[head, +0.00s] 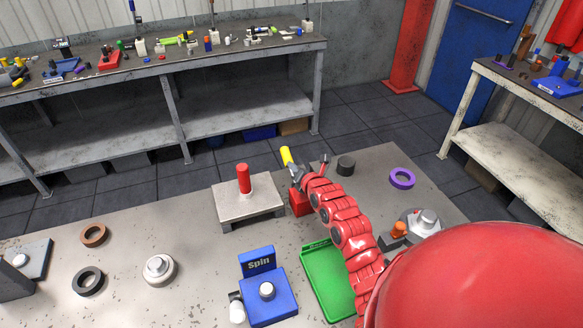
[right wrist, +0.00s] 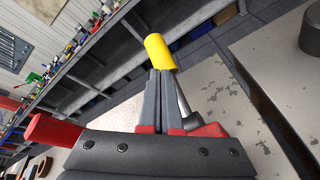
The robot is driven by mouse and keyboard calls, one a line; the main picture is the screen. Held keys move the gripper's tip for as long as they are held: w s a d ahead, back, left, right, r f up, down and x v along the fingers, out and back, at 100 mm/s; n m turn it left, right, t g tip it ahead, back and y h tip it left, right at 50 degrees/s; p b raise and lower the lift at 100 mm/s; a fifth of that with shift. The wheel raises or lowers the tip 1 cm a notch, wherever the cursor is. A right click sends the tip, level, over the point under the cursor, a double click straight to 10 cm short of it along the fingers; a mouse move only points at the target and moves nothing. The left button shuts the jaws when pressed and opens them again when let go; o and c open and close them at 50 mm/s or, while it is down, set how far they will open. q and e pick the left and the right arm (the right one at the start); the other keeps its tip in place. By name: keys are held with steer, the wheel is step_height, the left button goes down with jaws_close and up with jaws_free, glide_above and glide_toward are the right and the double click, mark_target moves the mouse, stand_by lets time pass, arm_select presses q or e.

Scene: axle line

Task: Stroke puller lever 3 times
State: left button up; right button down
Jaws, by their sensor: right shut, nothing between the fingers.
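The puller lever shows as a yellow grip (head: 287,156) on a grey rod at the far edge of the near table. In the right wrist view the yellow grip (right wrist: 160,52) is just beyond my fingertips, with its rod running down behind the fingers. My right gripper (head: 293,174) is shut and empty, close to the lever; its fingers (right wrist: 163,75) are together in the right wrist view. I cannot tell whether they touch the grip. The lever's base is largely hidden by my right arm. My left gripper is not in view.
A grey stand with a red post (head: 243,178) is left of the lever. A black cylinder (head: 346,166) and purple ring (head: 402,178) are right of it. A green tray (head: 322,272) and blue "Spin" device (head: 268,298) lie nearer.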

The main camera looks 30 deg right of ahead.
steer(key=shift+w+d+f+b, duration=0.1)
steer(key=shift+w+f+b, duration=0.15)
steer(key=shift+f+b, duration=0.25)
steer(key=shift+w+f+b, duration=0.25)
steer(key=shift+f+b, duration=0.1)
steer(key=shift+f, duration=0.25)
stand_by(0.9)
steer(key=shift+f+b, duration=0.25)
steer(key=shift+b, duration=0.1)
stand_by(0.8)
steer(key=shift+r+p, duration=0.4)
steer(key=shift+p, duration=0.65)
steer(key=shift+s+r+p, duration=0.25)
steer(key=shift+r+p, duration=0.35)
steer(key=shift+p, duration=0.2)
steer(key=shift+s+r+p, duration=0.45)
steer(key=shift+r+p, duration=0.4)
steer(key=shift+p, duration=0.95)
steer(key=shift+a, duration=0.2)
